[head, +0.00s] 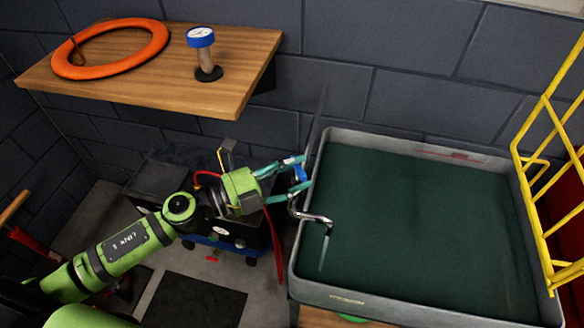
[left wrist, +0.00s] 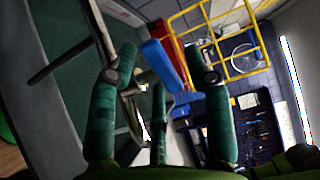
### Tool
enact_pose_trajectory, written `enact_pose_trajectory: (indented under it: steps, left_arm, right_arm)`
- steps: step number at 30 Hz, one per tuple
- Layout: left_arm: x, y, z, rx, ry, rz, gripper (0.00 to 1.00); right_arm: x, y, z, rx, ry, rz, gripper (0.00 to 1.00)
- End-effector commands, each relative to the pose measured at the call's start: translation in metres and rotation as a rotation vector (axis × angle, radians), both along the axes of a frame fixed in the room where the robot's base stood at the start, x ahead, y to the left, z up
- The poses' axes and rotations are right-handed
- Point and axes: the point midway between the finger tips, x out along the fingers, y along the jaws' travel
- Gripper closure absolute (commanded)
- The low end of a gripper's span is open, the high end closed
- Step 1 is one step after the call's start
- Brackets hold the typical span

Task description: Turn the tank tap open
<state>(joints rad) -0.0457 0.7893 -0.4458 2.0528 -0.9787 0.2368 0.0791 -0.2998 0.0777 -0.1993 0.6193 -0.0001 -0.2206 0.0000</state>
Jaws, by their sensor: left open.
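The tank (head: 303,235) is a grey, square-rimmed basin of dark green water on the right of the head view. Its tap has a bent metal spout (head: 312,216) over the left rim and a blue handle (head: 300,173). A thin pale streak, which looks like water, hangs below the spout end. My left gripper (head: 294,178) is open at the handle, its teal fingers on either side of it. In the left wrist view, the blue handle (left wrist: 160,62) lies between the spread fingers (left wrist: 165,65); I cannot tell whether they touch it. My right gripper is not in view.
A wooden shelf (head: 130,85) above left holds an orange ring (head: 76,71) and a blue-topped gauge (head: 203,50). A yellow wire rack (head: 537,165) stands at the tank's right. A dark cart or box stands behind my left arm. The air above the water is clear.

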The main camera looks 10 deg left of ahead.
Motion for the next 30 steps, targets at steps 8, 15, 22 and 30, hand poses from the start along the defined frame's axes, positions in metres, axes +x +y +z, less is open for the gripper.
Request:
enact_pose_trajectory:
  steps: [8,15,22,30]
  left_arm:
    - [0.000,0.000,0.000,0.000,0.000,0.000,1.00]
    - [0.000,0.000,0.000,-0.001,-0.001,0.001,1.00]
    - [-0.002,-0.001,0.002,-0.003,0.002,0.046,1.00]
    - [-0.004,-0.004,0.004,-0.007,0.006,0.219,1.00]
  right_arm:
    - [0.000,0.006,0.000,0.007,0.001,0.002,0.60]
    - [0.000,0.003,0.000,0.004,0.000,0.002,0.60]
    - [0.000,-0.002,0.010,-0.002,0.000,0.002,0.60]
    - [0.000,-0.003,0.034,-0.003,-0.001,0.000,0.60]
